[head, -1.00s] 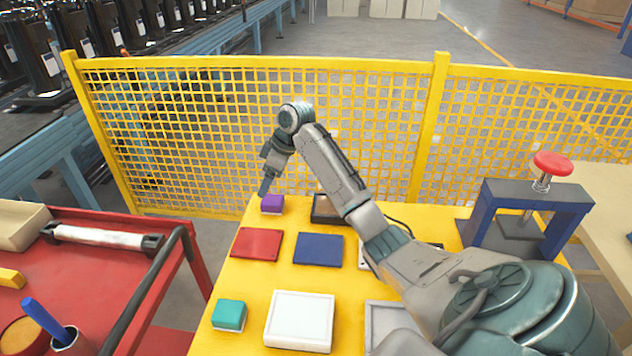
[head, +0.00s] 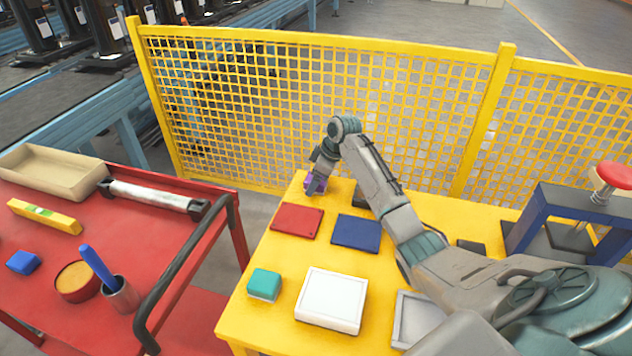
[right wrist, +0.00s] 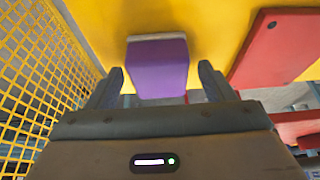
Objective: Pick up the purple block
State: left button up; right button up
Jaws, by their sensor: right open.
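The purple block (head: 318,184) sits at the far left corner of the yellow table (head: 262,318). In the right wrist view the purple block (right wrist: 158,68) has a pale edge along its far side. My right gripper (head: 312,188) is over the block in the head view and partly covers it. In the right wrist view its two fingers (right wrist: 160,84) are open on either side of the block, with a gap showing at each side. My left gripper is in neither view.
A red plate (head: 297,220) and a blue plate (head: 357,233) lie close in front of the block. A teal block (head: 264,284) and a white box (head: 331,298) are nearer. A yellow mesh fence (head: 300,100) stands behind the table. A red cart (head: 50,290) is at left.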

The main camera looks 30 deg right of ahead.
jog(key=shift+f, duration=0.15)
jog(key=c, duration=1.1)
